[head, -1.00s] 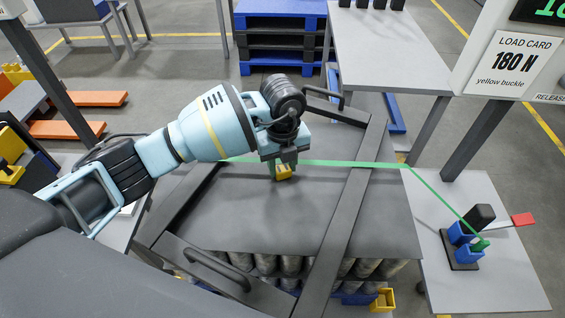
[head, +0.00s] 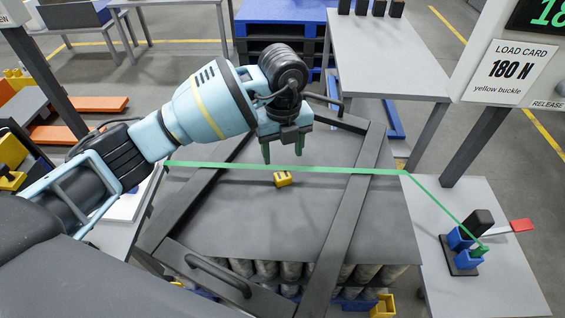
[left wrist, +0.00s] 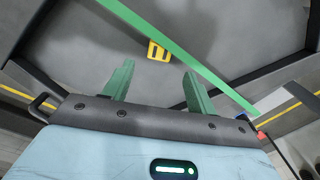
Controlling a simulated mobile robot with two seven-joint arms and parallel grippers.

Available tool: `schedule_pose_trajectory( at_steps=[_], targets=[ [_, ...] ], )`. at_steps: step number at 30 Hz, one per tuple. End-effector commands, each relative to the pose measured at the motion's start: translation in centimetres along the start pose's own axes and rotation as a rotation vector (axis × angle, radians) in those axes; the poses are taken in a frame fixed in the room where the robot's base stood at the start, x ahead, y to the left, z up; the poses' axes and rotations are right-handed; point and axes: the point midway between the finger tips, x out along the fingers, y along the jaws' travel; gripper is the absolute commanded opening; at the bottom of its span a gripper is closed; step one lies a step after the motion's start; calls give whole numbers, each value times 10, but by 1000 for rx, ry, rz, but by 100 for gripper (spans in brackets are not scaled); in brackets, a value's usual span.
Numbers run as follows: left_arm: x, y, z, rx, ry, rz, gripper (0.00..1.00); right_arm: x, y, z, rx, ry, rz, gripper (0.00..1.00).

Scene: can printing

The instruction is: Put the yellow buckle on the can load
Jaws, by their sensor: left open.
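The yellow buckle (head: 282,179) lies on the dark top sheet (head: 250,220) of the can load, just on the near side of the green strap. In the left wrist view the buckle (left wrist: 158,50) lies beyond the fingertips, next to the strap (left wrist: 185,55). My left gripper (head: 283,160) is open and empty, above and behind the buckle, with its green fingers apart. The green strap (head: 320,169) runs across the load, then down to a blue and black tool (head: 463,245) on the right-hand table. My right gripper is not in view.
A dark frame with handles (head: 345,235) lies on the load. A yellow bin (head: 383,305) sits low in front. A load card (head: 498,72) reads 180 N, yellow buckle. A grey table (head: 385,50) stands behind; the sheet's middle is mostly clear.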

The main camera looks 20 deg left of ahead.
Motion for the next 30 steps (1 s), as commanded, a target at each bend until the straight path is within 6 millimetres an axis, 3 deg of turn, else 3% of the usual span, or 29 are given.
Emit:
schedule_pose_trajectory(
  at_steps=[3, 10, 30],
  targets=[
    [-22, 0, 0, 0, -2, -2, 57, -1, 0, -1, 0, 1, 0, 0],
    [-44, 0, 0, 0, 0, 0, 57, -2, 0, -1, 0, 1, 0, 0],
    [-47, 0, 0, 0, 1, 1, 57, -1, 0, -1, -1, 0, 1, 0]
  ],
)
